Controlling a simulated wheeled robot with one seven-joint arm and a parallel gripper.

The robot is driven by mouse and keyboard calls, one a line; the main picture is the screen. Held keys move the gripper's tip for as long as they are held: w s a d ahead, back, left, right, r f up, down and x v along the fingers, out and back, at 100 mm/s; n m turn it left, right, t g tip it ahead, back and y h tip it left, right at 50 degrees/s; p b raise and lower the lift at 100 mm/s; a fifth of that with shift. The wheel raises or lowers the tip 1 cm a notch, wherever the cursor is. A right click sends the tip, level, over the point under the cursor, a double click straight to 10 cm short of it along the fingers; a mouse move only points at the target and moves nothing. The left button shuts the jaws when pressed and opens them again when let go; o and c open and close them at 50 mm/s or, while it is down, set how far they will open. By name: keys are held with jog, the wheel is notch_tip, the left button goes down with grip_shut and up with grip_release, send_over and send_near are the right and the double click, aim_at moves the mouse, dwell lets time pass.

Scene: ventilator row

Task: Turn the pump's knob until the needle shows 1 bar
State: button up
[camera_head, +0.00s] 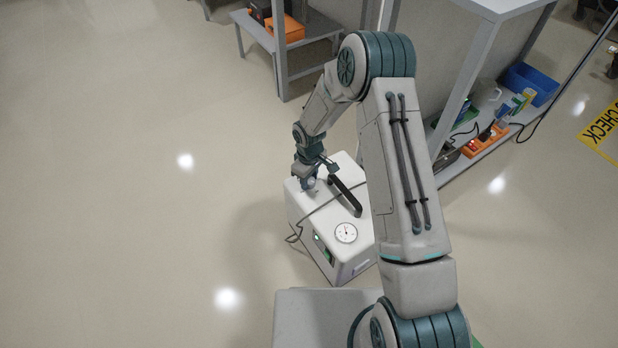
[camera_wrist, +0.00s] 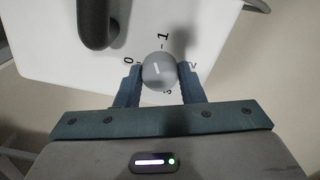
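The pump (camera_head: 300,205) is a white box on the floor with a dark handle (camera_head: 346,196) on top. Its round white gauge (camera_head: 346,233) is on the top near the front edge; a dark needle shows, but the scale is too small to read. The grey round knob (camera_wrist: 158,73) is in the middle of the wrist view, with printed marks around it, 0 at left and 1 above. Its white line points up, roughly towards the 1. My gripper (camera_wrist: 160,80) has one finger on each side of the knob, seemingly touching it. In the head view my gripper (camera_head: 309,182) hides most of the knob.
A thin cable crosses the pump's top by the handle. A shelf unit (camera_head: 480,140) with a blue bin (camera_head: 531,84) and orange items stands at right. A low table (camera_head: 262,36) is at the back. The floor at left is clear.

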aim_at(309, 180)
jog(key=shift+m, duration=1.5)
jog(key=o, duration=1)
notch_tip(309, 180, up, 14)
jog(key=p, duration=0.4)
jog(key=shift+p, duration=0.3)
